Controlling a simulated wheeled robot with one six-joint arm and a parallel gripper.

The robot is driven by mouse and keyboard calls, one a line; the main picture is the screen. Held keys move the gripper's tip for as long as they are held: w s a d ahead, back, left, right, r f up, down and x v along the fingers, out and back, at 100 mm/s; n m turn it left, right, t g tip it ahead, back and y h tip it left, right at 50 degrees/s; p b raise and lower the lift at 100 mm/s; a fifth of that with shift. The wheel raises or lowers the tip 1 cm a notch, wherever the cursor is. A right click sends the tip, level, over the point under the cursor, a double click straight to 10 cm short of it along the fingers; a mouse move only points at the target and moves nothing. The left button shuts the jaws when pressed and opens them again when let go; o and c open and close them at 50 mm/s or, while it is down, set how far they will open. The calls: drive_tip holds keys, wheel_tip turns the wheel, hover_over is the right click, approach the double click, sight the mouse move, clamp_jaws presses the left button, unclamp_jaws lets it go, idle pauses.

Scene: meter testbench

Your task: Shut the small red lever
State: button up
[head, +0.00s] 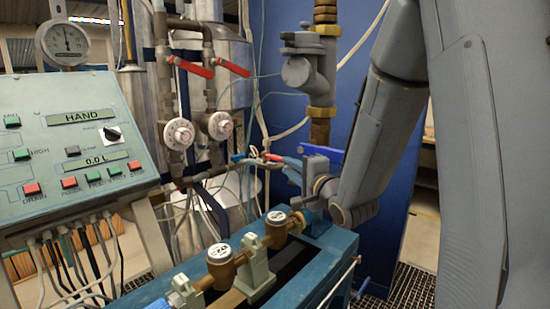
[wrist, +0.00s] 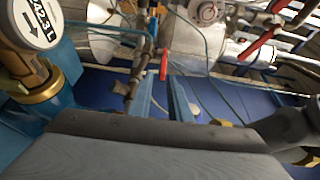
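The small red lever (head: 272,157) is on the low pipework behind the bench, just left of my gripper (head: 287,163) in the head view. In the wrist view, the small red lever (wrist: 164,64) points toward the camera, just beyond the gap between the two blue fingers of my gripper (wrist: 162,82). The fingers are apart with nothing seen between them. The lever's tip looks close to the fingertips; I cannot tell whether they touch. The lever's pivot is hard to make out.
Two larger red levers (head: 190,67) (head: 232,67) sit higher on vertical pipes above round dials. A blue handle (head: 239,157) is left of the small lever. Brass meters (head: 221,264) line the bench in front. A control panel (head: 70,145) stands left.

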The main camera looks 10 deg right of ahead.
sight(277, 158)
drive_tip(key=x, duration=0.2)
drive_tip(key=p+x, duration=0.1)
drive_tip(key=x, duration=0.2)
drive_tip(key=p+x, duration=0.1)
drive_tip(key=x, duration=0.2)
drive_tip(key=shift+a+r, duration=0.15)
drive_tip(key=shift+r, duration=0.1)
clamp_jaws()
